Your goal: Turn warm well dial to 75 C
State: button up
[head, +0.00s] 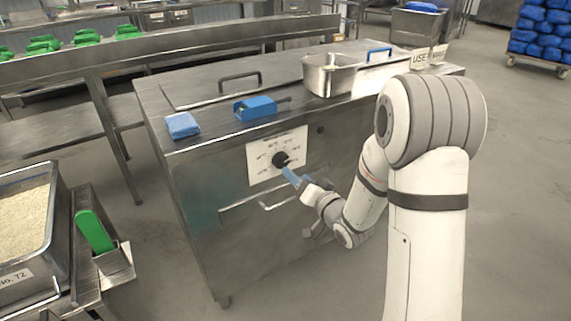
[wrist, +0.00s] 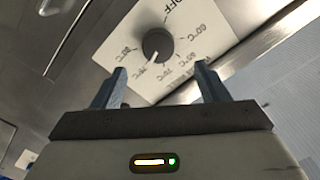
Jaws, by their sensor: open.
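The warm well dial (head: 281,159) is a dark round knob on a white label plate (head: 262,177) on the front of the steel cabinet (head: 200,195). In the wrist view the dial (wrist: 157,45) has a pale pointer line toward its lower left. Printed temperature marks and OFF surround it; the smaller marks are hard to read. My gripper (head: 293,177) is in front of the dial in the head view. In the wrist view its blue fingers (wrist: 160,84) are open, spread to either side below the dial, with nothing between them. I cannot tell whether a fingertip touches the plate.
A bar handle (head: 285,203) runs across the cabinet front below the plate. On the cabinet top are a blue folded cloth (head: 182,125), a blue item (head: 255,107) and a steel pan (head: 332,78). A rice tray (head: 50,215) and green-handled tool (head: 95,230) stand at left.

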aim_at(284, 161)
jog(key=shift+w+a+r+n+b, duration=0.1)
jog(key=shift+w+a+n, duration=0.6)
jog(key=shift+w+n, duration=0.5)
jog(key=shift+w+a+f+n+b, duration=0.15)
jog(key=shift+w+a+n, duration=0.7)
jog(key=shift+n, duration=0.5)
jog(key=shift+w+a+r+n+b, duration=0.15)
jog(key=shift+w+a+n, duration=0.45)
jog(key=shift+w+n, duration=0.65)
jog(key=shift+c, duration=0.6)
jog(key=c, duration=0.9)
jog(key=shift+o, duration=0.2)
jog(key=shift+m+b, duration=0.3)
jog(key=shift+m, duration=0.2)
jog(key=o, duration=1)
